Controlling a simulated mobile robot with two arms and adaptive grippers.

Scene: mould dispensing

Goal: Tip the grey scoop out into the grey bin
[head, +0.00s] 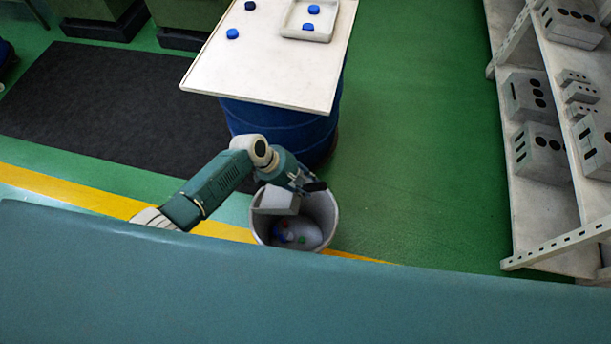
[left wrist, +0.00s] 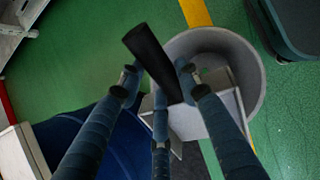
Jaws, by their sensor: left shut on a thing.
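My left gripper (head: 300,182) is over the grey bin (head: 331,225), shut on the dark handle of the grey scoop (head: 279,201). The scoop's box-shaped body hangs at the bin's mouth, seemingly tilted; I cannot see into all of it. Several small red, blue and green pieces lie at the bottom of the bin. In the left wrist view, the black handle (left wrist: 147,56) stands between the gripper's fingers (left wrist: 155,90). The scoop body (left wrist: 188,121) there overlaps the rim of the bin (left wrist: 252,55). My right gripper is not in view.
A white-topped table (head: 262,72) on a blue drum (head: 290,125) stands just behind the bin. It bears a shallow tray (head: 305,33) and blue caps (head: 232,34). A shelf rack (head: 545,200) with grey blocks stands at right. The green floor between is clear.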

